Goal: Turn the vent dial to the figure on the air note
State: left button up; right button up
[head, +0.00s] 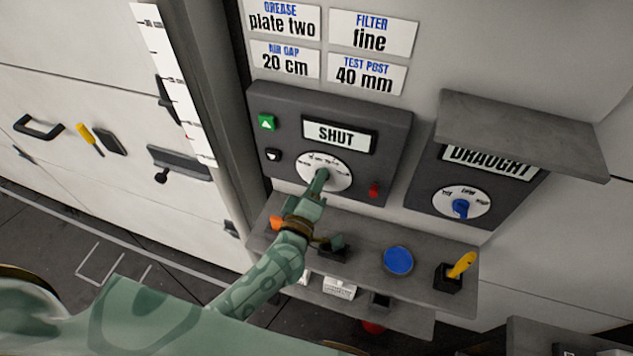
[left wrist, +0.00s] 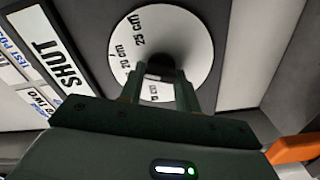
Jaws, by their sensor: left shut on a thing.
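The air gap note (head: 285,60) reads "20 cm". It is on the wall above a dark panel (head: 390,135) with a display (head: 339,135) reading "SHUT". Below the display is a round white vent dial (head: 341,170). My left gripper (head: 320,180) is shut on its dark central knob. In the left wrist view the dial face (left wrist: 197,50) shows "20 cm" and "25 cm", with another figure partly hidden between the fingers (left wrist: 160,85). The gripper hides much of the knob, so I cannot tell its setting. My right gripper is out of view.
A "DRAUGHT" panel with a blue knob (head: 461,208) is at the right under a grey ledge (head: 525,130). The panel has a green button (head: 267,122) and a red knob (head: 374,190). A shelf below holds a blue disc (head: 398,260) and a yellow-handled tool (head: 461,264).

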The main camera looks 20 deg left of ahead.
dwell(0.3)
pick_arm(q)
jog(key=o, duration=1)
jog(key=s, duration=1.1)
jog(key=s+b, duration=0.1)
jog(key=s, duration=0.4)
jog(key=shift+s+a, duration=0.2)
jog(key=shift+a, duration=0.1)
